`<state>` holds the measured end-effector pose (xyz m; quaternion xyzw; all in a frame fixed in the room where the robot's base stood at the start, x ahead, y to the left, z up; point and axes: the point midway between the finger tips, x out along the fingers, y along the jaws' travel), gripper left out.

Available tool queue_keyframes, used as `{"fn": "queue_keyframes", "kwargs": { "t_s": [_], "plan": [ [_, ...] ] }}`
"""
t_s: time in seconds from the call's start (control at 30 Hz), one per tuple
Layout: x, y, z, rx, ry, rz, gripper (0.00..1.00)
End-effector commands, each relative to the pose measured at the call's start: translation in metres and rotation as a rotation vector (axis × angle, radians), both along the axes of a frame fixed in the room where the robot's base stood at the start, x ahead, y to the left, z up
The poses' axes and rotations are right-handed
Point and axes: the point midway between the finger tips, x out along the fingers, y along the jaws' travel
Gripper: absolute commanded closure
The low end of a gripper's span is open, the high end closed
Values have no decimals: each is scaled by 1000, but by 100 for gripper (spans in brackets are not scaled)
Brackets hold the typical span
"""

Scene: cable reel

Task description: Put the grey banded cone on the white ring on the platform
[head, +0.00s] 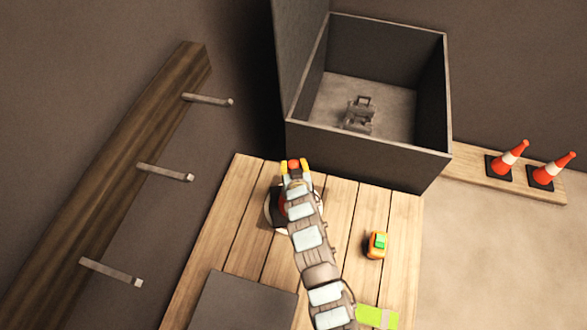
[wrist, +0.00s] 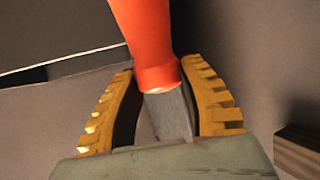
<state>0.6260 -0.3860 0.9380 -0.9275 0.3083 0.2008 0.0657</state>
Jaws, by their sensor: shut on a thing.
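The grey banded cone shows in the wrist view as an orange shaft (wrist: 150,40) with a grey band (wrist: 168,115) between the yellow fingers. My gripper (wrist: 165,108) is shut on it at the band. In the head view my gripper (head: 292,168) is over the far part of the wooden platform (head: 235,215), near the dark box, with an orange end of the cone between its fingers.
An open dark box (head: 365,160) with a grey metal device stands behind the platform. An orange and green object (head: 377,245) sits on the right planks. A dark slab (head: 240,303) is in front. Two white-banded cones (head: 508,158) stand far right. A pegged beam (head: 130,150) is left.

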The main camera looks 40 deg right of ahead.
Motion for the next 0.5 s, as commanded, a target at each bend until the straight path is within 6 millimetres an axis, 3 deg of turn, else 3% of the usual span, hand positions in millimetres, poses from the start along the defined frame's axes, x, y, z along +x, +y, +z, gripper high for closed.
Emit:
{"fn": "queue_keyframes", "kwargs": {
  "t_s": [0.3, 0.5],
  "plan": [
    [2, -2, -29, -2, 0, 0, 100],
    [2, -1, -31, -2, -1, 0, 100]
  ]
}}
